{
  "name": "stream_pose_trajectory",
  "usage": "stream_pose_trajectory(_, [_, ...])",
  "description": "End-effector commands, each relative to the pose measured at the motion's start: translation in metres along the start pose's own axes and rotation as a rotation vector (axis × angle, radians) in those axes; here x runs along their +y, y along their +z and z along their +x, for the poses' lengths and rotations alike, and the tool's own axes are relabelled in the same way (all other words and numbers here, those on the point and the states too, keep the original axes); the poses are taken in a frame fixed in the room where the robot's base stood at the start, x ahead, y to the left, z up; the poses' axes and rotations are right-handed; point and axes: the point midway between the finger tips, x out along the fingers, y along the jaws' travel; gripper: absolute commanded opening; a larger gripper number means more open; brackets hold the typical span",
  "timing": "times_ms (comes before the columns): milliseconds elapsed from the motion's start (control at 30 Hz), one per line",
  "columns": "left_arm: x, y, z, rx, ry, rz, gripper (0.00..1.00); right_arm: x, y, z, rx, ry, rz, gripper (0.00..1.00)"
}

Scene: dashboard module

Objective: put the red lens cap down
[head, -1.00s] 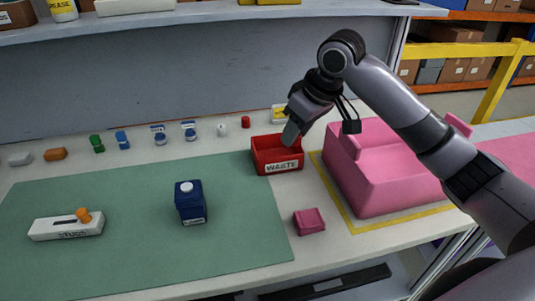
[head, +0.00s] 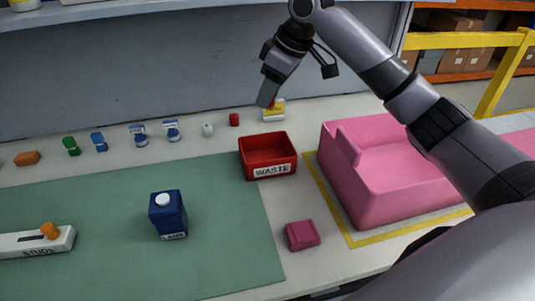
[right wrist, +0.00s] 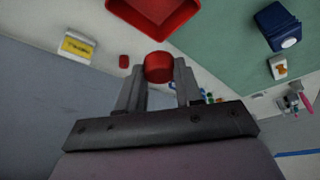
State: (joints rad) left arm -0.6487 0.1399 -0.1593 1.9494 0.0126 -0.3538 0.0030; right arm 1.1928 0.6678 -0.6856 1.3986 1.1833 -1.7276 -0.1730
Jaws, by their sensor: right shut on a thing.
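My right gripper (head: 267,97) is shut on a red round cap (right wrist: 158,67), which I take as the red lens cap. In the right wrist view the cap sits between the fingertips of the gripper (right wrist: 158,80). The gripper is behind the red waste bin (head: 268,165), in front of the yellow-and-white box (head: 275,114). The cap's height above the table is hard to tell. My left gripper is not in the head view.
A small red piece (head: 234,119) stands on the back strip, left of the yellow-and-white box. A white piece (head: 208,129) and several blue and green parts continue leftward. A blue container (head: 168,215) stands on the green mat (head: 110,210). A pink casing (head: 385,175) is at right.

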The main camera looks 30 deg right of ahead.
Motion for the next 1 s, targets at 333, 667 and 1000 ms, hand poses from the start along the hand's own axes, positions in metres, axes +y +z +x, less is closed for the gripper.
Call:
stream_pose_trajectory(333, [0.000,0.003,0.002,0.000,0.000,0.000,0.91,-0.001,0.037,0.087,-0.004,-0.001,0.001,0.07])
stream_pose_trajectory(667, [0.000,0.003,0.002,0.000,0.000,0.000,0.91,0.000,0.049,0.118,-0.001,0.001,0.001,0.07])
stream_pose_trajectory(1000, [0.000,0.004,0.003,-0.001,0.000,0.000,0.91,0.000,0.064,0.153,0.001,0.001,0.000,0.07])
